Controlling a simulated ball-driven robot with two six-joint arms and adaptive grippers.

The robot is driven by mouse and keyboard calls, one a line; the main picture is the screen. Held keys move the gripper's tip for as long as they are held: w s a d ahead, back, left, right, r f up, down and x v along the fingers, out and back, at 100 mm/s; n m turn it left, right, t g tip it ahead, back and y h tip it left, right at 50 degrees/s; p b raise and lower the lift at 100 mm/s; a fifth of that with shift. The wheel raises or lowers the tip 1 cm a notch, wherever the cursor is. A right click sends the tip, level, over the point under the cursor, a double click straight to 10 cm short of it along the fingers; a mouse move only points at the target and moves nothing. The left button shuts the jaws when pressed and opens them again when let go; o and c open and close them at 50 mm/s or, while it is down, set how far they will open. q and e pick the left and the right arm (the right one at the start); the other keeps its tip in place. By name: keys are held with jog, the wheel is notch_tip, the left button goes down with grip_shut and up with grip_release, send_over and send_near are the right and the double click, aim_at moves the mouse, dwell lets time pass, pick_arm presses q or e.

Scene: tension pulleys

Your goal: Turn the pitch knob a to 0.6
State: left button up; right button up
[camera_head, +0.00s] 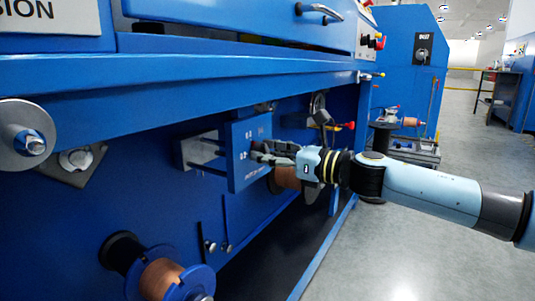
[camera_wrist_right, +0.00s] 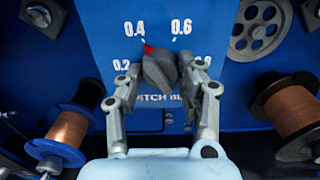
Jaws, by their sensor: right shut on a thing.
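The grey pitch knob (camera_wrist_right: 160,70) sits on a blue panel (camera_head: 240,178) in the right wrist view. Its red pointer (camera_wrist_right: 149,49) points up and slightly left, between the 0.4 and 0.6 marks and closer to 0.4. The printed dial (camera_wrist_right: 182,27) shows 0.2, 0.4, 0.6 and a partly hidden number. My right gripper (camera_wrist_right: 160,75) is shut on the knob, with one finger on each side. In the head view my right gripper (camera_head: 262,153) reaches the panel's face from the right and hides the knob. My left gripper is not in view.
Copper spools flank the panel at left (camera_wrist_right: 68,130) and right (camera_wrist_right: 290,105) in the wrist view. A pulley wheel (camera_wrist_right: 258,30) is at upper right. In the head view a spool (camera_head: 162,280) sticks out at lower left. Open floor (camera_head: 400,240) lies to the right.

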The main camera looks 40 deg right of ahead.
jog(key=shift+c, duration=1.1)
jog(key=shift+r, duration=0.1)
jog(key=shift+r+m+p, duration=0.15)
jog(key=shift+m+p, duration=0.85)
jog(key=shift+m, duration=0.1)
jog(key=m+p, duration=0.5)
jog(key=m, duration=0.2)
jog(key=shift+r, duration=0.1)
jog(key=shift+a+m+p, duration=0.1)
jog(key=shift+m+p, duration=0.95)
jog(key=shift+m, duration=0.15)
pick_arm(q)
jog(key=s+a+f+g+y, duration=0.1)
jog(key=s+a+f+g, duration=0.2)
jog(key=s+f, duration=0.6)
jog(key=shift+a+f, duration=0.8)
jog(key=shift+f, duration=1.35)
pick_arm(e)
jog(key=shift+f, duration=0.2)
jog(key=o, duration=1.1)
